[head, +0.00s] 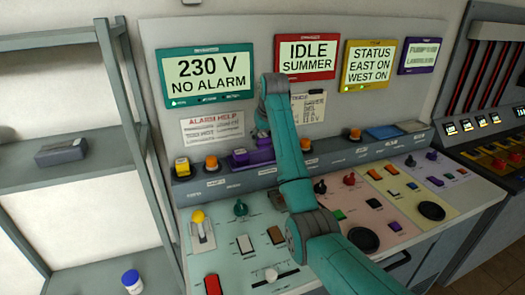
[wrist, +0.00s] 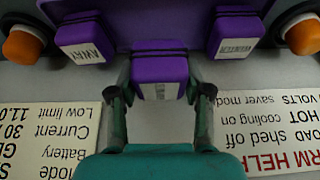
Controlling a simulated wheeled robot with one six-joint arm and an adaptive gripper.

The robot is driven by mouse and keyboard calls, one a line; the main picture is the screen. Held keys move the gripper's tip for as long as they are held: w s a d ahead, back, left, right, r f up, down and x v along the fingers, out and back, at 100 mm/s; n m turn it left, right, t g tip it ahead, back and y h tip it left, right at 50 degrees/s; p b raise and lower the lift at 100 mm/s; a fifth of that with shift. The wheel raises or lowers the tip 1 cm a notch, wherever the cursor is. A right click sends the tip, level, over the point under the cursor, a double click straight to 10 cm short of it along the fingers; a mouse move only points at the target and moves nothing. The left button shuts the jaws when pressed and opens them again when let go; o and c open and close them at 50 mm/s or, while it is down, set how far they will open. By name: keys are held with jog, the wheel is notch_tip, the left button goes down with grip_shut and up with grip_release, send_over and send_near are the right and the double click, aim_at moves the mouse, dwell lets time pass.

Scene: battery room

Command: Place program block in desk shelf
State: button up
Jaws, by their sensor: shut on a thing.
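My gripper (wrist: 163,92) is shut on a purple block (wrist: 160,68) with a pale label in the wrist view. Two more purple blocks flank it: the one on the left (wrist: 81,38) is labelled "AWAY", and the label of the one on the right (wrist: 236,34) is too small to read. A purple holder (wrist: 140,14) lies behind the held block; I cannot tell whether they touch. In the head view my arm hides most of the gripper, near the purple holder (head: 239,158) on the desk's raised ledge (head: 228,178).
A grey shelf unit (head: 110,150) stands at the left, with a dark box (head: 60,152) on its middle board and a blue-capped jar (head: 132,281) lower down. Orange-topped buttons (head: 211,164) flank the holder. Controls crowd the sloping desk (head: 330,225). A blue tray-like item (head: 384,132) lies right.

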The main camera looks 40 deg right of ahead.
aim_at(263, 158)
jog(key=shift+f, duration=2.25)
jog(key=shift+f, duration=0.15)
jog(key=o, duration=1.2)
